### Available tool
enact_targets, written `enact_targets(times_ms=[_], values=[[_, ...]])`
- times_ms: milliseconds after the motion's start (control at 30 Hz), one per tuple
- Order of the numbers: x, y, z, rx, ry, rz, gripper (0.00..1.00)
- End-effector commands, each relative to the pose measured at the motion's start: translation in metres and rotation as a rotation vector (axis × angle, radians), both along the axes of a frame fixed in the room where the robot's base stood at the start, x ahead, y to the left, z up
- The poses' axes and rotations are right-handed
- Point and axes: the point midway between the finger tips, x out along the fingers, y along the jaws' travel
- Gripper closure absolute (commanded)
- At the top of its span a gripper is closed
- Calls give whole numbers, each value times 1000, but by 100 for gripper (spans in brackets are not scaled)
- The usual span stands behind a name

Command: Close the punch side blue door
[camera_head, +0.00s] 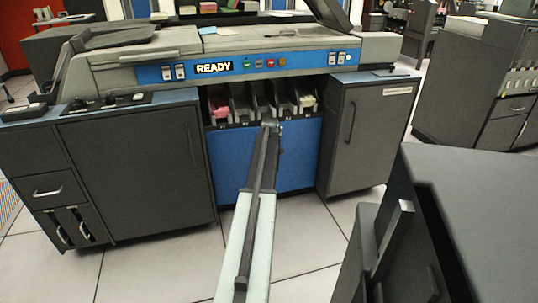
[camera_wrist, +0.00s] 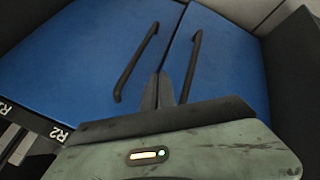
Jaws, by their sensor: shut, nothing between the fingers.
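Blue doors (camera_head: 228,158) fill the recess under the card pockets in the middle of the machine. In the wrist view they are a left blue door (camera_wrist: 75,60) and a right blue door (camera_wrist: 225,70), each with a long black handle, meeting at a narrow seam. Both look nearly shut; I cannot tell whether one stands slightly ajar, nor which is the punch side. My gripper (camera_head: 271,126) reaches to the doors' upper part. In the wrist view its fingers (camera_wrist: 158,90) are together and empty between the handles, over the seam. I cannot tell if they touch.
Card pockets (camera_head: 262,100), some with cards, sit just above. Dark cabinets stand left (camera_head: 135,165) and right (camera_head: 365,135) of the recess. A dark unit (camera_head: 470,205) is close at the right front. Tiled floor (camera_head: 160,265) is clear before the machine.

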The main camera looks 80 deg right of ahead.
Motion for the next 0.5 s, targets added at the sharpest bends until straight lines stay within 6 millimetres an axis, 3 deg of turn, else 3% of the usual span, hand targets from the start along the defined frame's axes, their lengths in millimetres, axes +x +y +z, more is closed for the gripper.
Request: enact_targets(times_ms=[200, 500], values=[[-3, -17, 0, 1, 0, -8, 100], [-7, -20, 0, 0, 1, -13, 100]])
